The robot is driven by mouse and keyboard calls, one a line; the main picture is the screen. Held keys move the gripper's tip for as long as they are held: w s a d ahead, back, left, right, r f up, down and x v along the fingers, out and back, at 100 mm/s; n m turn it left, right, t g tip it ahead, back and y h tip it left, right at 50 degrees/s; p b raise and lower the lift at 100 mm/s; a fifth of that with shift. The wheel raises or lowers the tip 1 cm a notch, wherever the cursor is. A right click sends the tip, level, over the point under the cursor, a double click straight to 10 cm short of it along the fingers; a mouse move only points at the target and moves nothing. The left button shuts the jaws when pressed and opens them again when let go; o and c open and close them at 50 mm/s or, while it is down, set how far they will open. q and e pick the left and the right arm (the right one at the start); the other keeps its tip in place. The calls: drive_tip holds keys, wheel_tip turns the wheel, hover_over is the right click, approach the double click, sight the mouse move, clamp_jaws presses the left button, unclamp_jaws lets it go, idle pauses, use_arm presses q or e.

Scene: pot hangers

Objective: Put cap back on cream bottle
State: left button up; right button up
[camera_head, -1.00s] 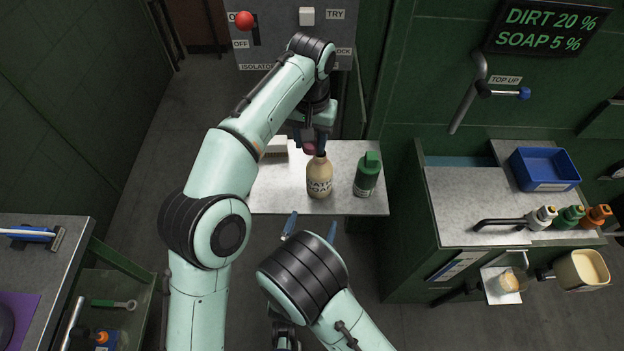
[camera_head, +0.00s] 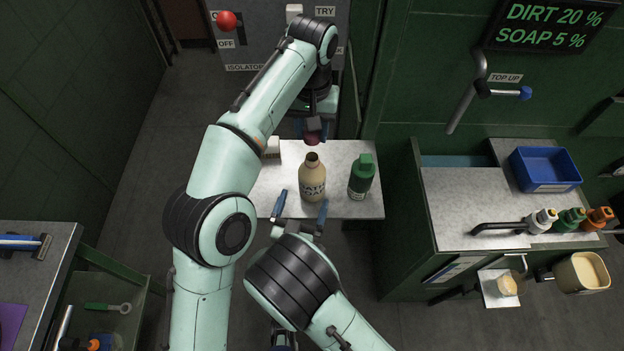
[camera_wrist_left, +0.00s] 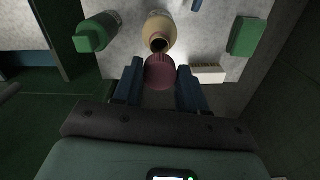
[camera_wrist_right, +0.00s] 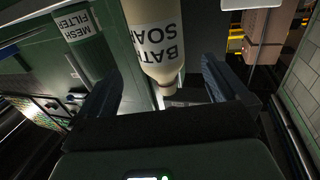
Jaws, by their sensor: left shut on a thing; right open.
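The cream bottle (camera_head: 312,182) stands upright and uncapped on the pale table (camera_head: 356,210), its dark mouth showing. My left gripper (camera_head: 313,126) is shut on a dark red cap (camera_head: 312,138), held beyond and apart from the bottle mouth in the head view. The left wrist view shows the cap (camera_wrist_left: 160,72) between the blue fingers, close to the bottle's open neck (camera_wrist_left: 158,38). My right gripper (camera_head: 301,209) is open on the near side of the bottle. In the right wrist view the labelled bottle (camera_wrist_right: 152,40) shows ahead, between the finger directions; I see no contact.
A green bottle (camera_head: 361,177) stands right of the cream bottle. A white block-like item (camera_head: 272,147) is at the table's back left. A counter (camera_head: 462,205) with a blue tray (camera_head: 544,169) and several coloured taps stands at the right.

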drive_tip(key=x, duration=0.8)
drive_tip(key=shift+w+d, duration=0.15)
drive_tip(key=shift+w, duration=0.25)
drive_tip(key=shift+c, duration=0.3)
drive_tip(key=c, duration=1.4)
use_arm(q)
hover_over(312, 158)
drive_tip(key=shift+f, duration=2.5)
drive_tip(key=shift+f, duration=0.9)
drive_tip(key=shift+f, duration=0.55)
